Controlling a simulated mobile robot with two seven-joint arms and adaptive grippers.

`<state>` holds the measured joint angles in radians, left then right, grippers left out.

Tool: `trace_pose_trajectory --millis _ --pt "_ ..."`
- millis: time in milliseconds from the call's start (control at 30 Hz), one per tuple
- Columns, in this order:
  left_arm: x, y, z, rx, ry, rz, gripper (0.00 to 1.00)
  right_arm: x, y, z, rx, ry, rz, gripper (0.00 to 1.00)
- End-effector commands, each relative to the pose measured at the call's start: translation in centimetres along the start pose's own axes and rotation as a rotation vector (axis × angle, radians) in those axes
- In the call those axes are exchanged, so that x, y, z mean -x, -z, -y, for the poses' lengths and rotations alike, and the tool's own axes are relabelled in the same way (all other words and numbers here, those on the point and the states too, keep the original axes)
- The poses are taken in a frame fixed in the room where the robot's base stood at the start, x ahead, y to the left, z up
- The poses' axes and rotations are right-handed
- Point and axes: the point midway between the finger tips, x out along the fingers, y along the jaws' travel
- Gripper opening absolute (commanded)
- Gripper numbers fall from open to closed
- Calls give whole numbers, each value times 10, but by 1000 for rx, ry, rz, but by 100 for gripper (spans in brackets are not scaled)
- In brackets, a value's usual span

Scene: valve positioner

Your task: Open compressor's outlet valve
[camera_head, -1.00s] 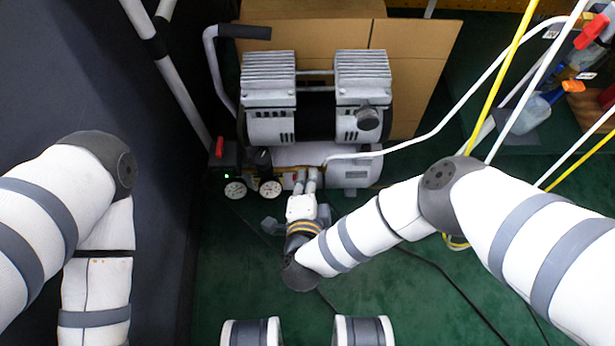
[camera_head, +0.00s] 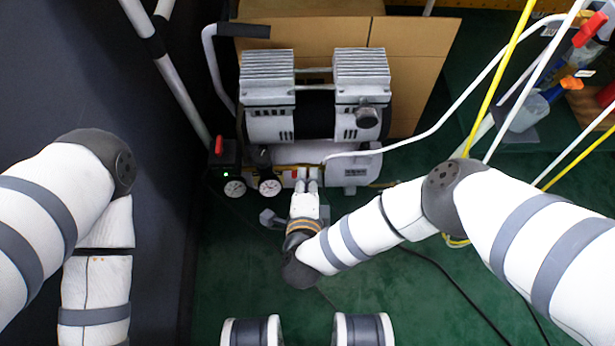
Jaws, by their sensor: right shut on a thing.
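The compressor (camera_head: 316,107) stands on the green floor, with two silver finned heads and a white tank below. Two round gauges (camera_head: 252,188) sit at its lower left front. My right gripper (camera_head: 306,180) reaches to the compressor's front, just right of the gauges. Its two fingers are shut on a small part at the compressor's outlet, likely the outlet valve; the fingers hide most of it, so its position cannot be told. A small red spot shows by the fingertips. My left arm hangs at the left edge; its gripper is out of view.
A white hose (camera_head: 425,138) runs from the compressor to the upper right. A cardboard box (camera_head: 415,75) stands behind. White and yellow hoses and bottles are at right. A dark cable (camera_head: 440,272) crosses the floor. A dark wall is at left.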

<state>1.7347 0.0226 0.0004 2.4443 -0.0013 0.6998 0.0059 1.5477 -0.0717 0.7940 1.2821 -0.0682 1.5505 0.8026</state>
Motion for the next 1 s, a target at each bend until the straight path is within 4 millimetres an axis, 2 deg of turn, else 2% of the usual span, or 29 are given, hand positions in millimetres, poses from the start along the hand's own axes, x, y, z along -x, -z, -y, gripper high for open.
trace_pose_trajectory --millis 33,100,133,467,567,800,900,1000 --pt "0 0 0 0 0 0 28 1 -2 -1 -2 -4 5 10" --pt "0 0 0 0 0 0 28 1 -2 -1 -2 -4 5 26" --pt "0 0 0 0 0 0 28 1 -2 -1 -1 -3 5 28" --pt "0 0 0 0 0 0 28 6 -1 -1 0 -3 3 28" --pt "0 0 0 0 0 0 28 25 -1 -1 0 -6 6 28" --pt "0 0 0 0 0 0 28 90 -2 -1 -1 -6 6 28" --pt "0 0 0 0 0 0 28 108 -1 -1 -1 -5 5 28" --pt "0 0 0 0 0 0 28 118 -1 -1 -1 -3 4 28"
